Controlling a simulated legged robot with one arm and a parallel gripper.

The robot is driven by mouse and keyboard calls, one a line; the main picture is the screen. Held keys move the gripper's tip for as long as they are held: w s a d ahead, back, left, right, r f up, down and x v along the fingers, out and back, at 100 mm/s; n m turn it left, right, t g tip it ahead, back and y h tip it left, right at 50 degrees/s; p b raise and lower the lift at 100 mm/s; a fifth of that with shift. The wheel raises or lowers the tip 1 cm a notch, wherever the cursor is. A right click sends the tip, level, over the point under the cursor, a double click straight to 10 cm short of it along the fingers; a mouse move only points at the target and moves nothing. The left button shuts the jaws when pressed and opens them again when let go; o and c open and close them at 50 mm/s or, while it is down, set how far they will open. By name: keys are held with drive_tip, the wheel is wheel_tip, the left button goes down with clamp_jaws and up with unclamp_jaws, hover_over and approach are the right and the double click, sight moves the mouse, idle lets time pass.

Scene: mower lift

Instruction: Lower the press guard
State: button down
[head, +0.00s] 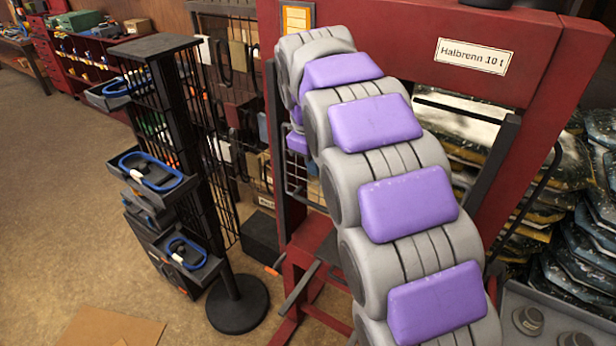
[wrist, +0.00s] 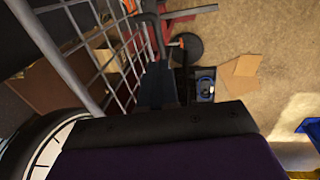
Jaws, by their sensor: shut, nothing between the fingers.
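The red press (head: 400,30) with the "Halbrenn 10 t" label stands in front of me in the head view. Its guard, a wire mesh in a dark frame (head: 276,130), hangs across the press opening, mostly hidden behind my grey and purple arm. In the wrist view the guard mesh (wrist: 88,48) runs down the left side, close to the camera. My gripper (wrist: 170,124) shows as a dark block along the bottom of the wrist view, shut and empty. Whether it touches the guard cannot be told. In the head view my arm hides the gripper.
A black rack (head: 158,100) with grey trays stands left of the press on a round base (head: 238,306). Cardboard (head: 110,328) lies on the floor. A round dial (wrist: 55,150) is at lower left in the wrist view.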

sight(316, 204)
drive_tip(key=w+f, duration=0.1)
drive_tip(key=f, duration=0.3)
drive_tip(key=w+f, duration=0.1)
drive_tip(key=f, duration=0.4)
drive_tip(key=w+f, duration=0.1)
drive_tip(key=f, duration=0.3)
drive_tip(key=shift+d+f, duration=0.2)
drive_tip(key=shift+d, duration=0.05)
